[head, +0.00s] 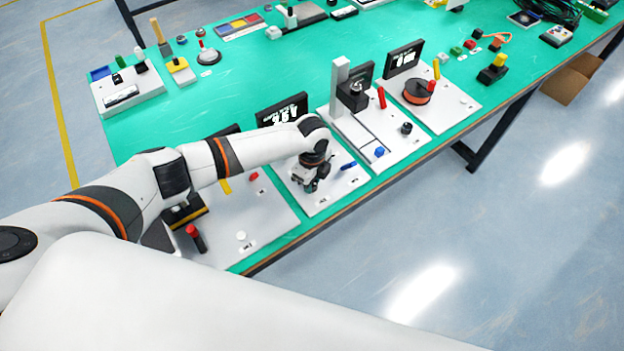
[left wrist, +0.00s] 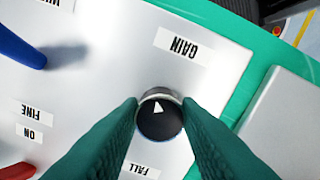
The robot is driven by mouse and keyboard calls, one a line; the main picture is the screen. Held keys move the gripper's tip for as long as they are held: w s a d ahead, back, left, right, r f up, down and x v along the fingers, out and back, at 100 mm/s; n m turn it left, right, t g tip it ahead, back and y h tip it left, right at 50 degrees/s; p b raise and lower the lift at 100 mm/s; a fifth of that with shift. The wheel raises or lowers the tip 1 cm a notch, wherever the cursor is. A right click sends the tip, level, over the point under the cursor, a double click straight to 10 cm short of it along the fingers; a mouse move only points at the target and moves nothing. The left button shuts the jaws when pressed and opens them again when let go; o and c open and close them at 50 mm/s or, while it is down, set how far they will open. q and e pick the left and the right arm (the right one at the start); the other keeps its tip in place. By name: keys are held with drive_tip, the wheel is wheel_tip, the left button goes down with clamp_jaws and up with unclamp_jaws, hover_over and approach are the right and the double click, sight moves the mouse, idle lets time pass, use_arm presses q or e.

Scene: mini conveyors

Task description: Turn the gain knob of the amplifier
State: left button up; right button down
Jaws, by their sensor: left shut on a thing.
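The gain knob (left wrist: 160,118) is round and dark with a white pointer mark and a silvery base. It sits below the GAIN label (left wrist: 183,47) in the left wrist view. My left gripper (left wrist: 160,112) has its two green fingers on either side of the knob, shut on it. In the head view my left gripper (head: 307,185) is low over the white amplifier panel (head: 325,203), and it hides the knob there. A black display (head: 282,111) stands at the panel's back. My right gripper is not in view.
A blue lever (left wrist: 22,48) and a red lever (left wrist: 17,171) stand on the same panel. Other white panels stand on both sides, one with a red handle (head: 382,97), one with an orange spool (head: 417,91). The green table's front edge (head: 375,184) is close.

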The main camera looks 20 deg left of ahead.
use_arm(q)
drive_tip(key=shift+w+r, duration=0.1)
idle(0.3)
drive_tip(key=o, duration=1)
drive_tip(key=shift+c, duration=0.2)
wheel_tip(320, 180, up, 12)
drive_tip(key=b, duration=0.2)
